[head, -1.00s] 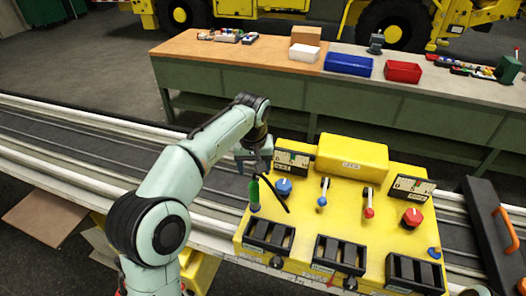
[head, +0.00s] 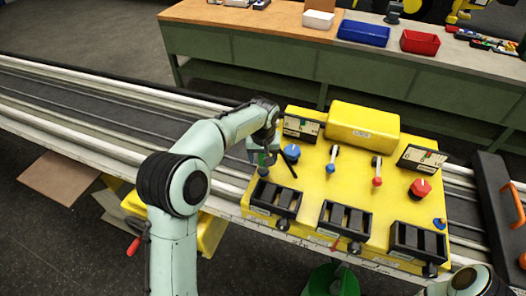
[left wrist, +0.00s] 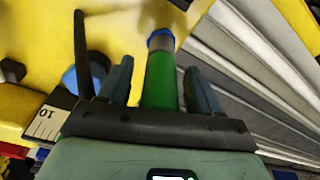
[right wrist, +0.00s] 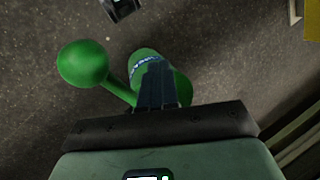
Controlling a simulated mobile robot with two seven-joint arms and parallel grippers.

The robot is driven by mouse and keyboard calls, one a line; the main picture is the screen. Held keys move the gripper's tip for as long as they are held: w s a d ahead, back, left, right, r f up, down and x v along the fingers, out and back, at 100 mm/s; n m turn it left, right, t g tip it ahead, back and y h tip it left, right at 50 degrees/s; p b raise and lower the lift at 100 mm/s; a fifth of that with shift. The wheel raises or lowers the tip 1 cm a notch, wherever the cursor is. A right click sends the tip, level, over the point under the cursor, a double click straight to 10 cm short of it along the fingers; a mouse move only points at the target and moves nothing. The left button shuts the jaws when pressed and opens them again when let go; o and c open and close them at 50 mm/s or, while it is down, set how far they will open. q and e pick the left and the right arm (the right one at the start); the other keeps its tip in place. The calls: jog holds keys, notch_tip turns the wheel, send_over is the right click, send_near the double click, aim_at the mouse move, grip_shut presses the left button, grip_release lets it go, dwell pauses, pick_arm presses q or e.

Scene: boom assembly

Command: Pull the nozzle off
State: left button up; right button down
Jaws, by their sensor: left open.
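A green cylinder with a blue collar at its end stands at the left of the yellow control panel (head: 310,205). In the left wrist view the green cylinder (left wrist: 161,80) lies between the two fingers of my left gripper (left wrist: 160,80), which is open with gaps on both sides. The blue collar (left wrist: 161,38) lies beyond the fingertips. I cannot tell which part is the nozzle. In the right wrist view the fingers of my right gripper (right wrist: 157,80) are together, in front of a green object (right wrist: 180,85) with a ball-ended arm. I see no clear grip on it.
The panel carries a blue knob (head: 291,152), two levers, a red knob (head: 419,188) and black slotted blocks along its front. A yellow box (head: 362,125) stands at its back. A rail track runs behind, and a workbench with bins stands farther back.

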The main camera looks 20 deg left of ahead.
pick_arm(q)
jog(key=shift+f, duration=0.1)
grip_shut()
jog(key=c, duration=0.9)
grip_release()
grip_shut()
jog(key=shift+r, duration=0.35)
pick_arm(e)
jog(key=shift+w+r, duration=0.15)
